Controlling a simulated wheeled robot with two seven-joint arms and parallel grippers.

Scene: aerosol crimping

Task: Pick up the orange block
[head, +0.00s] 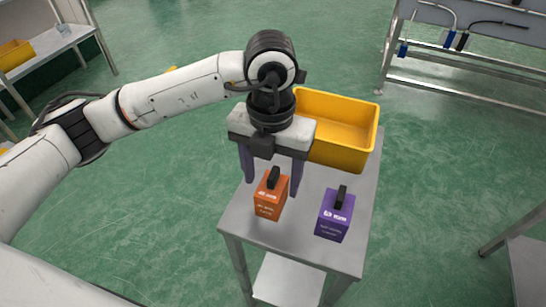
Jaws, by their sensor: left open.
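The orange block (269,198) has a black handle on top and white print on its front. It stands upright on the grey table (279,233), near its left front part. My left gripper (271,188) points down above and around it, with one finger to the left and one to the right. The fingers are open, and gaps show between them and the block. The exact depth between fingers and block is hard to tell. My right gripper is not in view.
A purple block (335,216) with a black handle stands to the right on the same table. A yellow bin (357,158) sits at the back of the table, behind my gripper. A shelf with another yellow bin (14,54) is at the far left.

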